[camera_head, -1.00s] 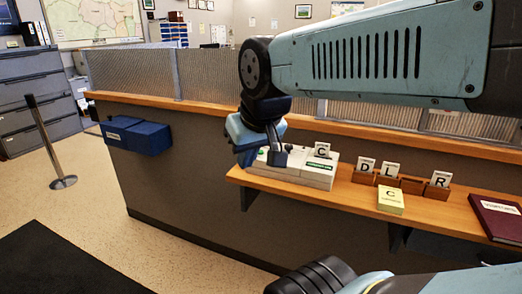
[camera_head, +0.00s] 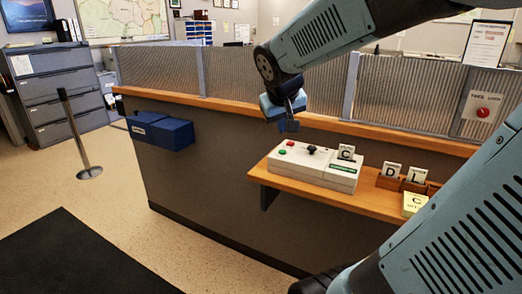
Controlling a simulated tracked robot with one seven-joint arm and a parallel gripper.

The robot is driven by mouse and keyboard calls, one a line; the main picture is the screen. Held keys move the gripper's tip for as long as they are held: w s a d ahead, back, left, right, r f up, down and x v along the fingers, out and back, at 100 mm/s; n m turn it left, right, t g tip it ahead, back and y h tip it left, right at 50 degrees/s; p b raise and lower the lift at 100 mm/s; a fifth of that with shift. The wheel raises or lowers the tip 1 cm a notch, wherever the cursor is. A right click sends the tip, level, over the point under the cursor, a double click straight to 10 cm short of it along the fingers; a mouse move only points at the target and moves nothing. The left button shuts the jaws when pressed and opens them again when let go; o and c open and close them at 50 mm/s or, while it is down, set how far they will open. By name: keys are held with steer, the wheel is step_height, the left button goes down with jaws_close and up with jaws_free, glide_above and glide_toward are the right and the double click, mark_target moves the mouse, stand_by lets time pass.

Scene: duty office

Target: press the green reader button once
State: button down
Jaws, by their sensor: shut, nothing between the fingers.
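The reader (camera_head: 314,167) is a white box on the wooden shelf. The green button (camera_head: 282,152) is on its left end, with a red button (camera_head: 290,143) just behind it and a dark knob (camera_head: 311,149) to the right. A card with the letter C (camera_head: 346,152) stands upright at its right part. My gripper (camera_head: 289,127) points down above the left end of the reader, apart from the green button in the picture. The fingers look shut and hold nothing. The exact height over the button is hard to tell.
Letter cards D (camera_head: 393,170) and L (camera_head: 418,175) stand in a wooden rack to the right, with a yellow card pad (camera_head: 415,203) in front. A ribbed glass partition (camera_head: 230,77) rises behind the counter. Blue boxes (camera_head: 172,133) hang at left.

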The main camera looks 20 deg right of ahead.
steer(key=w+d+f+h, duration=0.2)
steer(key=w+d, duration=0.5)
steer(key=w, duration=0.5)
steer(key=n+t, duration=0.1)
steer(key=n, duration=0.1)
glide_above(281, 152)
steer(key=f, duration=0.5)
steer(key=shift+w+d+f, duration=0.15)
steer(key=shift+w+f, duration=0.05)
steer(key=shift+f, duration=4.4)
steer(key=shift+f, duration=0.1)
steer(key=shift+s+f, duration=0.1)
steer(key=shift+f, duration=0.15)
steer(key=shift+f, duration=0.45)
steer(key=shift+r, duration=0.9)
